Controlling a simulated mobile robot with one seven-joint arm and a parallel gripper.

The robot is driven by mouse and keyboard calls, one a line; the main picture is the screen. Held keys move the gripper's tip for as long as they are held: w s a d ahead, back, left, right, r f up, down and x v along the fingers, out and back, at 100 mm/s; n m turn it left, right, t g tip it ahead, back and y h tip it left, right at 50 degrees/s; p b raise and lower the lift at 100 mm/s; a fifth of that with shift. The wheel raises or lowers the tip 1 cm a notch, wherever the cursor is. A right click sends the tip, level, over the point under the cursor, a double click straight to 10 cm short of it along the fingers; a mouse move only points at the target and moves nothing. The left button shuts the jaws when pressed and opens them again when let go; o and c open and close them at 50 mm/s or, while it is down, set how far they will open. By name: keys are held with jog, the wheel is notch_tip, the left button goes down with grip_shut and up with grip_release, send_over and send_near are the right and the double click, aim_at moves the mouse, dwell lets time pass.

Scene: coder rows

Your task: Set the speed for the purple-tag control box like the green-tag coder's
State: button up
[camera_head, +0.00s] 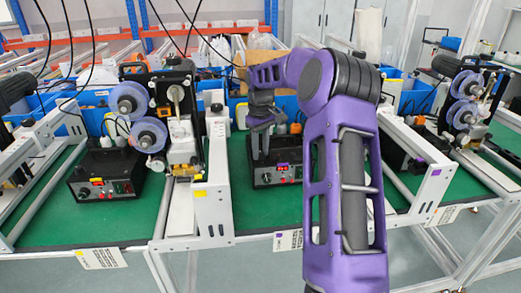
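The purple-tag control box (279,175) is a black box with a red display and knobs on its front, standing on the middle green belt. A small purple mark shows near its front top edge. My gripper (261,154) points down over the left part of this box. Its fingers look close together, but the gap and any contact with the box are too small to tell. I cannot make out a green tag on any coder. A coder with pale purple reels (149,134) stands at the left, and another coder (465,100) stands at the right.
A yellow-marked control box (106,176) sits on the left belt. White rail frames (218,185) separate the stations. Blue bins (285,108) stand behind. My purple arm hides part of the middle station. The front of the middle belt (260,212) is clear.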

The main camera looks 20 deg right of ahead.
grip_shut()
jog(key=shift+r+m+p, duration=0.1)
jog(key=shift+m+p, duration=0.2)
jog(key=shift+m, duration=0.1)
jog(key=shift+m+p, duration=0.4)
jog(key=shift+m, duration=0.2)
jog(key=m+p, duration=0.1)
jog(key=m, duration=0.1)
jog(key=shift+r+m, duration=0.1)
jog(key=shift+m, duration=0.2)
jog(key=m+p, duration=0.1)
jog(key=m, duration=0.2)
jog(key=shift+m+p, duration=0.85)
jog(key=shift+m, duration=1.25)
